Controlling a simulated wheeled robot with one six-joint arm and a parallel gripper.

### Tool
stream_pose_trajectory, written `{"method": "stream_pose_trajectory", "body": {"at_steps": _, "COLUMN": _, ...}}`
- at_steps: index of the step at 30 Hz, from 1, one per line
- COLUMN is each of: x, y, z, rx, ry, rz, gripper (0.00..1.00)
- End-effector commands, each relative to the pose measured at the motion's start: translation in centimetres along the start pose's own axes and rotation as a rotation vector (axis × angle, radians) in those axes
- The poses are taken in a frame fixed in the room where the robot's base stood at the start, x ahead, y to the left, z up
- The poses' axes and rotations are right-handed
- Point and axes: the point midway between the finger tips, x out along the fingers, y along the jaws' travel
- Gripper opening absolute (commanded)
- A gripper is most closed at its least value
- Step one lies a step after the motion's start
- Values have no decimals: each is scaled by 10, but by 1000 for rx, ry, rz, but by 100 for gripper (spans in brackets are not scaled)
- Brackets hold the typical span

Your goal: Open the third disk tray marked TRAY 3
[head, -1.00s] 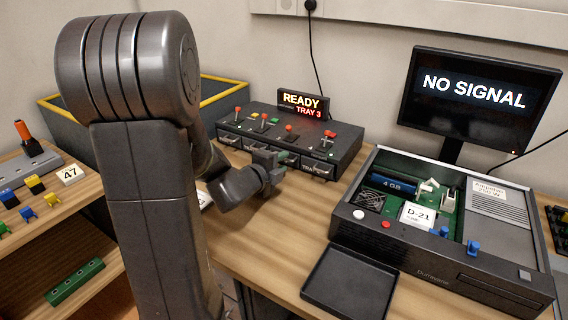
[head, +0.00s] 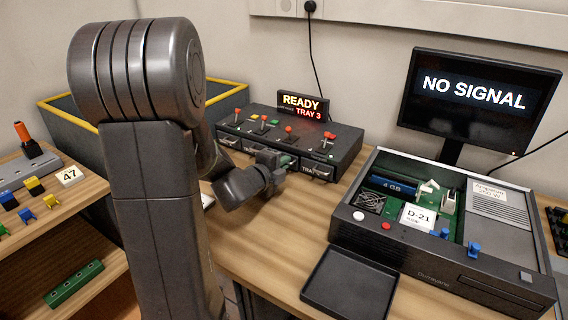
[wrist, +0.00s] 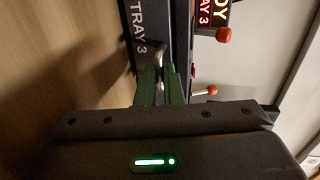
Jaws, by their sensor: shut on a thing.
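The dark disk unit (head: 345,150) stands at the back of the bench with a row of trays along its front. The front of TRAY 3 (wrist: 140,30) shows its white label in the wrist view. My gripper (head: 284,162) is at the third tray's front. In the wrist view its green fingers (wrist: 161,82) are shut on the metal tray handle (wrist: 159,54), which is mostly hidden between them. I cannot tell any gap between this tray and the unit. A lit sign (head: 302,105) on the unit reads READY, TRAY 3.
Red-knobbed levers (head: 327,137) stand on top of the unit. An open computer case (head: 440,270) and an empty black tray (head: 350,285) lie to the right. Bare bench (head: 275,235) lies in front of the unit. A NO SIGNAL monitor (head: 480,90) stands behind.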

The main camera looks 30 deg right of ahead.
Motion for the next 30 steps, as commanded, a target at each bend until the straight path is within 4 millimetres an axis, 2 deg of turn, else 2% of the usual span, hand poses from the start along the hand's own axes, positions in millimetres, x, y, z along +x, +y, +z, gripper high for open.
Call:
{"method": "stream_pose_trajectory", "body": {"at_steps": 9, "x": -78, "y": 18, "z": 2, "rx": 1, "ry": -7, "rz": 0, "gripper": 0}}
{"method": "stream_pose_trajectory", "body": {"at_steps": 15, "x": -115, "y": 26, "z": 2, "rx": 0, "ry": -6, "rz": 0, "gripper": 0}}
{"method": "stream_pose_trajectory", "body": {"at_steps": 20, "x": -126, "y": 29, "z": 1, "rx": 0, "ry": -2, "rz": 1, "gripper": 0}}
{"method": "stream_pose_trajectory", "body": {"at_steps": 29, "x": -126, "y": 29, "z": 0, "rx": 0, "ry": -1, "rz": 1, "gripper": 0}}
{"method": "stream_pose_trajectory", "body": {"at_steps": 30, "x": -126, "y": 29, "z": 0, "rx": 0, "ry": -1, "rz": 1, "gripper": 15}}
